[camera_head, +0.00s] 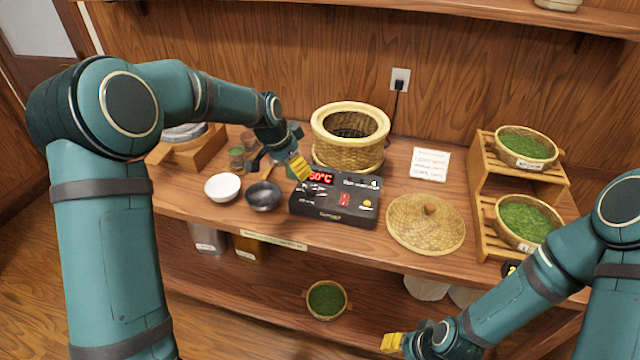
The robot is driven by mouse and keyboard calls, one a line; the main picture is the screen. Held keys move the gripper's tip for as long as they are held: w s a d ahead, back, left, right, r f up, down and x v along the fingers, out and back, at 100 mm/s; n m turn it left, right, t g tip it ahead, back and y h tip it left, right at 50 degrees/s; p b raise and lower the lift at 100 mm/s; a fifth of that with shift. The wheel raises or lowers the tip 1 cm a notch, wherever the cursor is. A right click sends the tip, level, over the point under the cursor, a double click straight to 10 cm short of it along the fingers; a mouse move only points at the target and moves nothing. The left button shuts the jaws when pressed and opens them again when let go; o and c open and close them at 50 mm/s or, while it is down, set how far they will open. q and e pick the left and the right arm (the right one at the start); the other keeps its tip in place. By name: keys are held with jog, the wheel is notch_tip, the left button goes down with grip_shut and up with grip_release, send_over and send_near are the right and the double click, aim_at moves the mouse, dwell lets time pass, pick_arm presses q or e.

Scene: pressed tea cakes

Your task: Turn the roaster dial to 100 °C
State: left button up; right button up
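The black roaster control box (332,213) sits on the table in front of the woven roaster basket (350,153). Its red display (321,177) seems to read 50 °C. Small controls cover its top, with a yellow one (367,203) at the right; I cannot make out which is the dial. My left gripper (299,167) has its yellow fingertips just above the box's back left corner, by the display. Whether they touch it is unclear, and I see nothing held. My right gripper (391,342) is low at the bottom, in front of the table, away from the box.
A white bowl (222,187) and a dark bowl (263,196) stand left of the box. A round woven lid (426,223) lies to its right, below a white card (429,164). A wooden rack (486,190) with baskets of green leaves stands at the right.

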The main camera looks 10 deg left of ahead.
aim_at(310, 189)
pick_arm(q)
jog(key=b+x, duration=0.1)
jog(key=x, duration=1.2)
jog(key=shift+w+f, duration=0.2)
jog(key=shift+d, duration=0.1)
grip_shut()
